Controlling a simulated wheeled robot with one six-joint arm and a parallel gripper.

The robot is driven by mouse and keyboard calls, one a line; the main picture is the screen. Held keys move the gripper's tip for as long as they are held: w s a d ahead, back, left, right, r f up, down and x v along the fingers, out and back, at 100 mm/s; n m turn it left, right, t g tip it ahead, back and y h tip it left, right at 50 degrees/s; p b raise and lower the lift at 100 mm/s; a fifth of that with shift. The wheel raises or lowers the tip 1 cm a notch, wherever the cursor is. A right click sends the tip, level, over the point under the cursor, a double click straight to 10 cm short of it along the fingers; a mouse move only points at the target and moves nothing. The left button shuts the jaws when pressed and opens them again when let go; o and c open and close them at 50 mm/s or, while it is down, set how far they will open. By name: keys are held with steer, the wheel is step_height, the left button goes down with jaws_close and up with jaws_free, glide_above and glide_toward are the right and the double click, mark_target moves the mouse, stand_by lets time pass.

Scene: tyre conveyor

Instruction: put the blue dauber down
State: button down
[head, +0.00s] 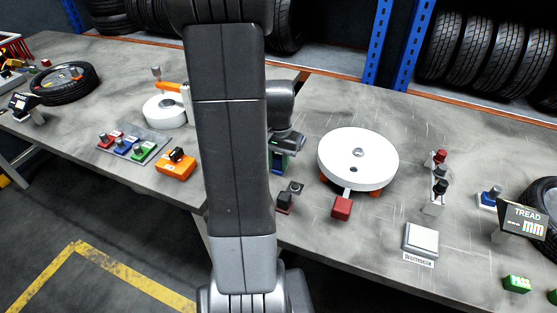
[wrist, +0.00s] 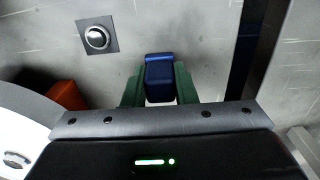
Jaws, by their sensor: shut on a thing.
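The blue dauber (wrist: 158,68) is between the green fingers of my gripper (wrist: 159,88) in the wrist view, with a pale part showing below the blue. My gripper is shut on it. In the head view my gripper (head: 279,162) is low over the grey table, just right of my arm, and the arm hides part of it. I cannot tell whether the dauber touches the table.
A white turntable (head: 358,158) stands right of my gripper. A small plate with a round knob (wrist: 97,38) is nearby. A tray (head: 155,135) with red, blue and green knobbed pieces and an orange box (head: 176,164) are left of my arm.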

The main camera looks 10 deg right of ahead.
mark_target(279, 158)
steer(key=shift+f, duration=0.2)
steer(key=c, duration=1.2)
jaws_free()
steer(key=shift+r, duration=0.1)
steer(key=shift+o, duration=0.2)
step_height(279, 158, up, 12)
steer(key=shift+r, duration=0.2)
